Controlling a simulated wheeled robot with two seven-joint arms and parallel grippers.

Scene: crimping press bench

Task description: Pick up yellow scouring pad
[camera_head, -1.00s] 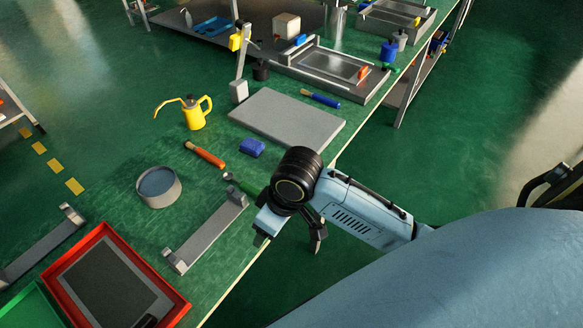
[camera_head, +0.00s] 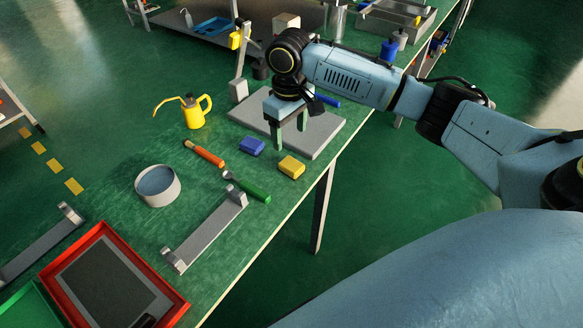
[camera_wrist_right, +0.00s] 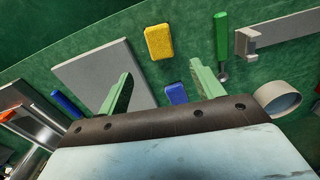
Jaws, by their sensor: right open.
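The yellow scouring pad (camera_head: 291,167) lies flat on the green bench top, near the bench's right edge. It also shows in the right wrist view (camera_wrist_right: 159,42), beyond the fingertips and between their lines. My right gripper (camera_head: 290,138) is open and empty. In the head view it is just behind the pad, over the near part of the grey plate, with its fingers pointing down. In the right wrist view its two green fingers (camera_wrist_right: 161,75) stand wide apart and touch nothing. My left gripper is not in view.
A blue pad (camera_head: 252,146) lies left of the yellow one. The grey plate (camera_head: 318,140) lies behind. A green-handled tool (camera_head: 252,190), an orange-handled tool (camera_head: 207,155) and a grey bracket (camera_head: 205,231) lie in front and left. A round tin (camera_head: 158,186) stands further left.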

